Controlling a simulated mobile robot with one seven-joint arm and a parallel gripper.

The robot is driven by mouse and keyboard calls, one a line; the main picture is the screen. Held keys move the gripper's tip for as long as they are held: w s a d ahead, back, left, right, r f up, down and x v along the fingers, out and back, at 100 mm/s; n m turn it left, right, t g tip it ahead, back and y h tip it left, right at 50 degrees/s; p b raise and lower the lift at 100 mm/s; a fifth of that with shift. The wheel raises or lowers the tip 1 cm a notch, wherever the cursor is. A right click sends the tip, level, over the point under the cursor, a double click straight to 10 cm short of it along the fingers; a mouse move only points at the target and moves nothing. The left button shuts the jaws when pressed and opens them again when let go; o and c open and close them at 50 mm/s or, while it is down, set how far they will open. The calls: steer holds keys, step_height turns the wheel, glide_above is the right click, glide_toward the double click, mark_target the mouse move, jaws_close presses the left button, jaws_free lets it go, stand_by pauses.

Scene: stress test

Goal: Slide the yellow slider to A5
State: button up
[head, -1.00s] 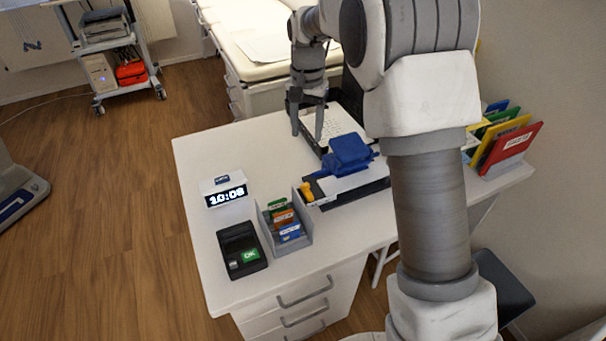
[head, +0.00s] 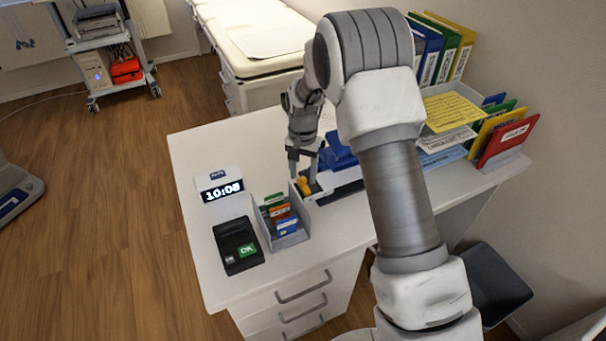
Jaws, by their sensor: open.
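The yellow slider (head: 303,187) is a small yellow piece at the left end of a white and dark device (head: 345,181) on the white desk. My gripper (head: 302,180) points down at the slider, with its two fingers apart and the slider showing between or just behind the tips. I cannot tell whether the fingers touch it. A blue part (head: 338,152) sits on the device behind my gripper, partly hidden by my arm. No A5 mark can be read, and my arm covers the device's right part.
A grey card holder (head: 292,239) with coloured cards stands just in front of the slider. A black card terminal (head: 238,246) and a white clock (head: 220,185) are to the left. Paper trays (head: 450,110) and coloured folders (head: 508,138) stand at right. The desk's back left is clear.

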steer(key=shift+f, duration=0.3)
jaws_close()
stand_by(1.3)
